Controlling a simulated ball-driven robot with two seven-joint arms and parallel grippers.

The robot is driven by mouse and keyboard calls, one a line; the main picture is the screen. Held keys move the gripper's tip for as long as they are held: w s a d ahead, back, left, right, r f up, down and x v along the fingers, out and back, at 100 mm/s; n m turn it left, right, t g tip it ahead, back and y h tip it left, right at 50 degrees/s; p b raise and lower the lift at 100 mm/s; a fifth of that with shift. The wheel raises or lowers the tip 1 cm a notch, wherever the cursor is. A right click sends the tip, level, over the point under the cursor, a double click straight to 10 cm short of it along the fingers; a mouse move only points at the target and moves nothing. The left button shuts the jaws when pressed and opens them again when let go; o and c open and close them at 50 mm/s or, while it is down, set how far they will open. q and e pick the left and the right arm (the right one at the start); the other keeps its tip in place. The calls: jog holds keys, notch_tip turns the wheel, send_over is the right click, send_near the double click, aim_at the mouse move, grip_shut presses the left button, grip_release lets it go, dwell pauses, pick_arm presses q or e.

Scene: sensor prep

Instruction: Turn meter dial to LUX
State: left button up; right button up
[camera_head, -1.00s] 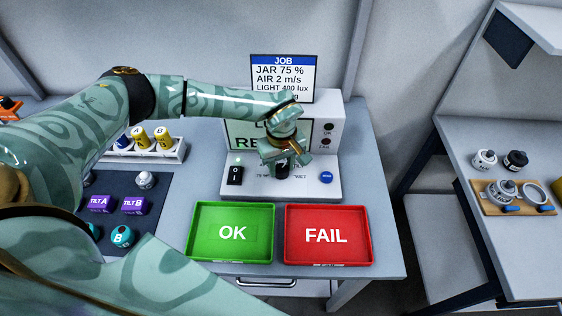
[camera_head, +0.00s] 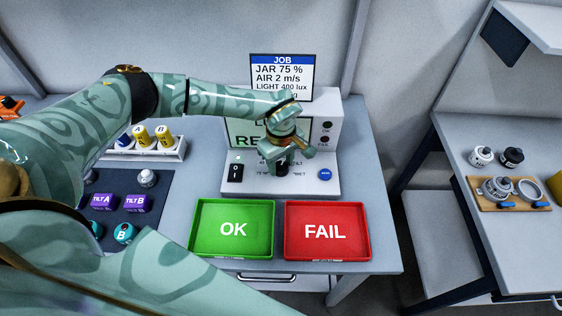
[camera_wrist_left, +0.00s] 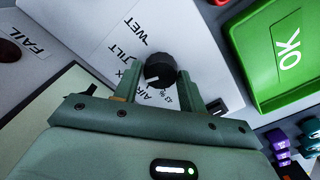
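The meter (camera_head: 318,185) is a light grey box at the back of the table, its screen partly hidden behind my left gripper. Its dial (camera_wrist_left: 160,70) is a round black knob with a white pointer mark, ringed by labels; WET, TILT and AIR are readable, and one ending in X is partly covered. The pointer mark faces the gripper side, near the AIR and X labels. My left gripper (camera_wrist_left: 159,76) is open, with its fingers on either side of the dial and small gaps visible. In the head view the left gripper (camera_head: 285,158) covers most of the dial. My right gripper is out of view.
A green OK tray (camera_head: 196,230) and a red FAIL tray (camera_head: 363,232) lie in front of the meter. A black switch (camera_head: 235,172) and a blue button (camera_head: 326,174) flank the dial. A dark mat (camera_head: 165,186) holds purple TILT blocks at left.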

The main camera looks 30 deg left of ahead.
aim_at(281, 166)
pick_arm(q)
jog(key=shift+o, duration=1.1)
notch_tip(281, 166, up, 16)
jog(key=p, duration=0.1)
jog(key=shift+r+p, duration=0.15)
jog(key=shift+p, duration=0.25)
